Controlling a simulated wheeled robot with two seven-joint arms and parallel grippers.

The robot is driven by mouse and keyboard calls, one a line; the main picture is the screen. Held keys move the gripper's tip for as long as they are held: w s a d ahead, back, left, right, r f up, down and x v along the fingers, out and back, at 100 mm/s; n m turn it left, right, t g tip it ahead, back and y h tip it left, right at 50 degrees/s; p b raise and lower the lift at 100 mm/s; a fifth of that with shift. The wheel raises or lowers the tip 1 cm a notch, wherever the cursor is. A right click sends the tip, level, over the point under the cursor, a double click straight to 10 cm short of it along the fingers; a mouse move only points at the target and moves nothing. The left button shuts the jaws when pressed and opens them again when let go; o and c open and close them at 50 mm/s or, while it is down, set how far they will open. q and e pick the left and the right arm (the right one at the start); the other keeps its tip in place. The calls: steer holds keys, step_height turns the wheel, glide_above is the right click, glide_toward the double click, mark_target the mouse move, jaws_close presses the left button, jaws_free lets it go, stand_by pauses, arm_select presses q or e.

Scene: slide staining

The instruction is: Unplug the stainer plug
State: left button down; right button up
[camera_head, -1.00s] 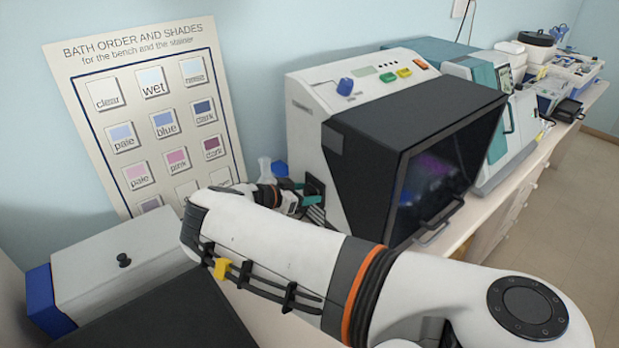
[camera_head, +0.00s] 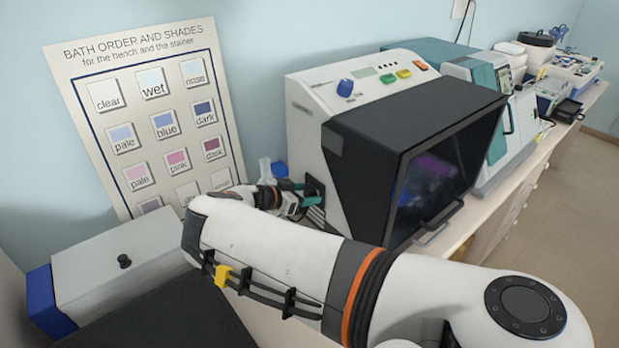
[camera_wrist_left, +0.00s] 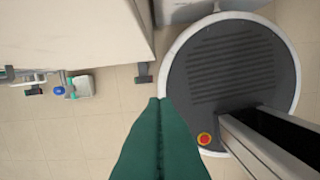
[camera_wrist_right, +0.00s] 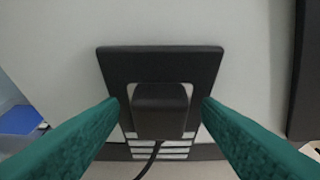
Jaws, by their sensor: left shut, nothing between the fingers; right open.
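The stainer (camera_head: 318,120) is a white machine with a dark front hood, standing on the bench in the head view. The stainer plug (camera_wrist_right: 160,110) is a black block in a black socket plate (camera_wrist_right: 160,55) on the machine's side, with a black cord (camera_wrist_right: 149,160) hanging below it. My right gripper (camera_wrist_right: 161,102) is open, with one green finger on each side of the plug. In the head view my right gripper (camera_head: 311,194) is at the stainer's left side. My left gripper (camera_wrist_left: 159,100) is shut and empty, above the floor.
A shade chart (camera_head: 150,110) leans on the wall. A grey box (camera_head: 122,262) with a black knob stands at the lower left. Other machines and supplies line the bench to the right. My round base shows in the left wrist view.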

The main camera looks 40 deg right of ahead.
jaws_close()
steer(key=shift+a, duration=0.15)
steer(key=shift+w+a+p, duration=0.15)
steer(key=shift+w+a, duration=0.05)
steer(key=shift+a, duration=1.25)
steer(key=shift+w+a+p, duration=0.15)
steer(key=shift+a, duration=1.25)
